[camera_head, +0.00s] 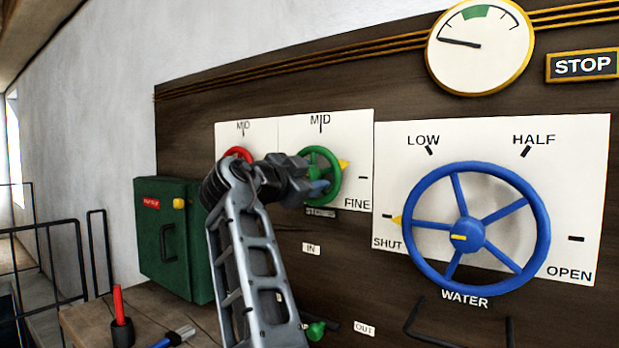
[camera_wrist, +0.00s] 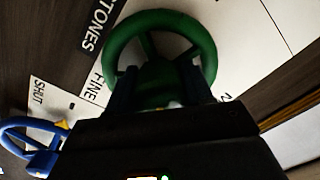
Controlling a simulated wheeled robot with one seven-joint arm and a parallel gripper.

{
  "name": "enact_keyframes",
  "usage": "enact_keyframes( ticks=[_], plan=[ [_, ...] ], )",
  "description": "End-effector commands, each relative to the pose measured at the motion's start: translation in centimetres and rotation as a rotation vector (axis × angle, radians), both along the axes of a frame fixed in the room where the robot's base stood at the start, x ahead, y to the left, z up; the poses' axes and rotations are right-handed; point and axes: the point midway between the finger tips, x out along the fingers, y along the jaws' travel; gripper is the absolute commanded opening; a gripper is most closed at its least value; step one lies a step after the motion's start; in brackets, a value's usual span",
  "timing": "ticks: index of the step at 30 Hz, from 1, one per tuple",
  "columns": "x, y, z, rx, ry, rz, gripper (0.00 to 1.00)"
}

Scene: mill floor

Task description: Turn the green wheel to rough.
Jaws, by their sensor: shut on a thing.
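The green wheel (camera_head: 337,181) is on a white dial plate in the middle of the dark board. Its yellow pointer (camera_head: 344,165) points right and slightly up, between MID at the top and the FINE mark at the lower right. The dial's left side, where another label could be, is hidden behind my arm. My gripper (camera_head: 317,187) is shut on the green wheel. In the wrist view, the fingers of my gripper (camera_wrist: 160,92) flank the middle of the green wheel (camera_wrist: 162,18); whether they grip hub or spokes I cannot tell.
A red wheel (camera_head: 237,154) sits close on the left, partly behind my arm. A large blue WATER wheel (camera_head: 541,225) is on the right, its pointer near SHUT. A green box (camera_head: 178,240) is at the left. A workbench (camera_head: 85,322) holds a red-handled tool in a cup.

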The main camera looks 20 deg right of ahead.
Motion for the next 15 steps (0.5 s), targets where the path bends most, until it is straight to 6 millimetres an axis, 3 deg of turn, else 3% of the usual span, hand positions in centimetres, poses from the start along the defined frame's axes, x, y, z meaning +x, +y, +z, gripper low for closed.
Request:
enact_keyframes(
  ticks=[4,15],
  plan=[
    [-0.02,-0.01,-0.06,0.000,0.001,-0.001,0.20],
    [-0.02,-0.09,-0.05,-0.046,0.063,-0.002,0.20]
  ],
)
